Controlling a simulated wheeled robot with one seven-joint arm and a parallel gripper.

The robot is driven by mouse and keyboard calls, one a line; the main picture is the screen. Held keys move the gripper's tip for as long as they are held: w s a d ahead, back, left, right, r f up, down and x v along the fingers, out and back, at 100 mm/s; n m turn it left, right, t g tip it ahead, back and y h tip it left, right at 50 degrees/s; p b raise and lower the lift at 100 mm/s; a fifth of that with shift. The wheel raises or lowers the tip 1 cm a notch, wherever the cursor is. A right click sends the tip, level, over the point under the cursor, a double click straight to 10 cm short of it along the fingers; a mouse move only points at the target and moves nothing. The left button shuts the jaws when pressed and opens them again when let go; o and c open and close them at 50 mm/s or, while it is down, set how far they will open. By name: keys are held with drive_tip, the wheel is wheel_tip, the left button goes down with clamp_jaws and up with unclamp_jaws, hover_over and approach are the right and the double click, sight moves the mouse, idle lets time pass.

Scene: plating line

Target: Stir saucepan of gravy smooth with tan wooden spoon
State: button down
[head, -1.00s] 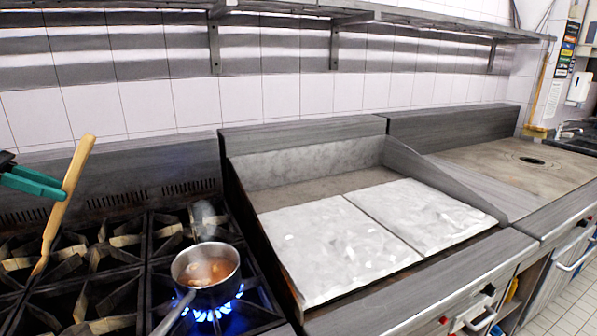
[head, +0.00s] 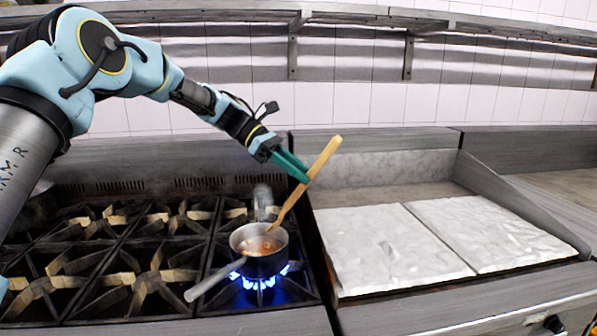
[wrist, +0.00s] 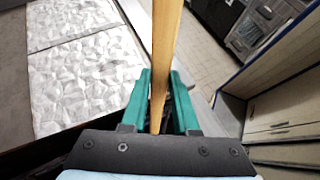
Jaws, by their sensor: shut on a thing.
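A tan wooden spoon (head: 322,160) is held in my gripper (head: 291,166), tilted with its handle end up and to the right. In the wrist view the spoon (wrist: 166,50) stands between the green fingers of my gripper (wrist: 160,105). The spoon's lower end reaches down to the right side of the saucepan (head: 262,262); whether it touches the gravy I cannot tell. The saucepan holds brown gravy (head: 258,245) with lighter patches. Its handle (head: 215,281) points to the lower left.
A blue flame (head: 262,281) burns under the saucepan on the black stove grate (head: 139,275). A flat griddle (head: 390,250) with two pale textured slabs lies to the right. A metal shelf (head: 450,22) runs along the wall above.

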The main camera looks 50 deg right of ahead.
drive_tip(key=f, duration=0.1)
drive_tip(key=w+f+b, duration=0.1)
drive_tip(key=f+b, duration=0.1)
drive_tip(key=shift+w+a, duration=0.3)
drive_tip(key=shift+a, duration=0.05)
drive_tip(key=shift+w+a+f, duration=0.15)
drive_tip(key=shift+w+f, duration=0.25)
drive_tip(key=shift+w+a+f, duration=0.2)
drive_tip(key=shift+w+f, duration=0.4)
drive_tip(key=shift+f, duration=0.3)
drive_tip(key=shift+w+a+f, duration=0.25)
drive_tip(key=shift+w+f, duration=0.3)
drive_tip(key=shift+f, duration=0.35)
drive_tip(key=shift+w+a+f, duration=0.2)
drive_tip(key=shift+w+f, duration=0.4)
drive_tip(key=shift+f, duration=0.3)
drive_tip(key=shift+s, duration=0.1)
